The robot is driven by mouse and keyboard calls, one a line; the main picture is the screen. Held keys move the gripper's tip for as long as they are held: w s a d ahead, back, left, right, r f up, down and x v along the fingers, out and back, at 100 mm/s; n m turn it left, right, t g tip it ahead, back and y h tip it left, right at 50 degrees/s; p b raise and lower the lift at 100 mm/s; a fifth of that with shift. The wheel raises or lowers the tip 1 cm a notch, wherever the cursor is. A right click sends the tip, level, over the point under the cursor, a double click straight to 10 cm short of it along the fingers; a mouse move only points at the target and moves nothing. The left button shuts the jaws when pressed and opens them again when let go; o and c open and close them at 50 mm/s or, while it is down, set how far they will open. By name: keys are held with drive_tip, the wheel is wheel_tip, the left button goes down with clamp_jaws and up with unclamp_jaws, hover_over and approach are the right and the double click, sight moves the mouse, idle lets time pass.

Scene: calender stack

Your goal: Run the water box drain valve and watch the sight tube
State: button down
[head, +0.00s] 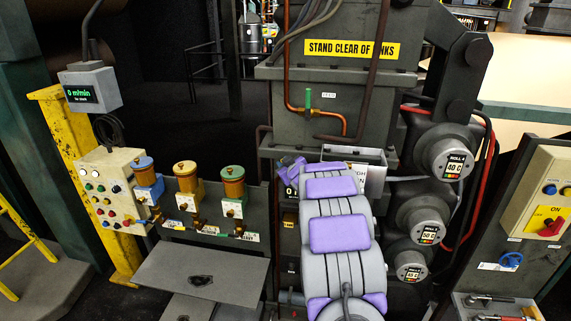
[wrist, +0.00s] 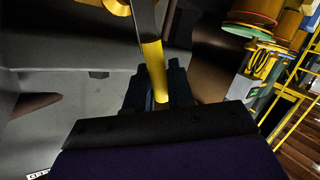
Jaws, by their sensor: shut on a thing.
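My gripper (head: 292,172) reaches the front of the dark machine in the head view, left of a pale open-topped box (head: 369,178) with a partly covered label. In the wrist view, my gripper's dark jaws (wrist: 158,88) are shut on a yellow-sleeved lever (wrist: 153,62), which runs up out of the picture. I take it as the drain valve's lever; the valve body is hidden. In the head view my arm covers this spot. I cannot pick out the sight tube with certainty.
A copper pipe with a green handle (head: 308,99) runs down the machine above my gripper. Several roll ends, one being the roll 4 cap (head: 452,161), stand to the right. Oil cups, one with an orange bowl (head: 187,178), and a button panel (head: 112,191) stand left.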

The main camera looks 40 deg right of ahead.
drive_tip(key=c, duration=1.1)
unclamp_jaws()
drive_tip(key=v, duration=1.7)
drive_tip(key=shift+s, duration=0.15)
drive_tip(key=shift+d, duration=0.15)
